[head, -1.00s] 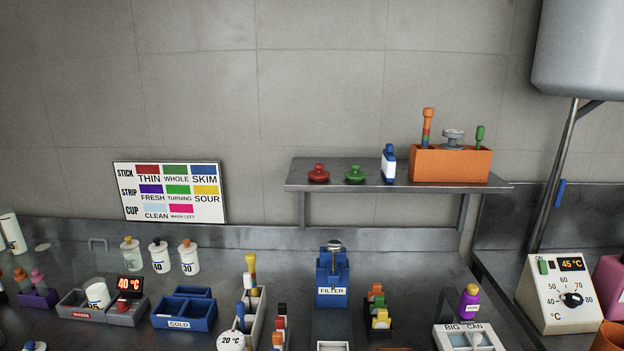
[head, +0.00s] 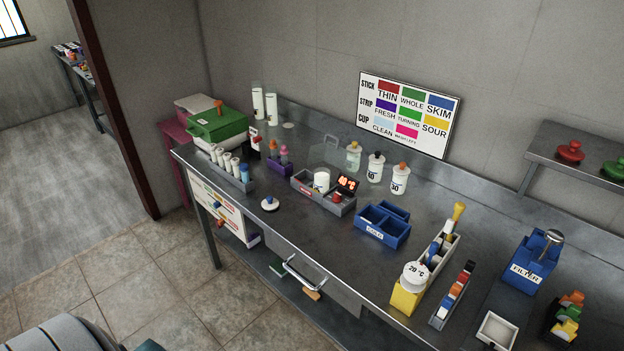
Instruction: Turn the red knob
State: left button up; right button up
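A small red knob (head: 337,198) sits on the heater box (head: 335,208) at the right end of the grey warm tray, just below a lit display (head: 348,184). The box stands on the steel bench (head: 290,235), near the middle of the view. A second red, knob-shaped piece (head: 570,151) rests on the wall shelf at the right. Neither of my grippers is in view.
A blue tray (head: 383,225) marked COLD stands right of the heater box. White bottles (head: 375,168) stand behind it. A purple rack (head: 280,167) and a green-lidded box (head: 218,127) are to the left. Tiled floor (head: 150,265) is free in front of the bench.

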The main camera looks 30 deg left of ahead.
aim_at(337, 198)
jog(key=u, duration=0.95)
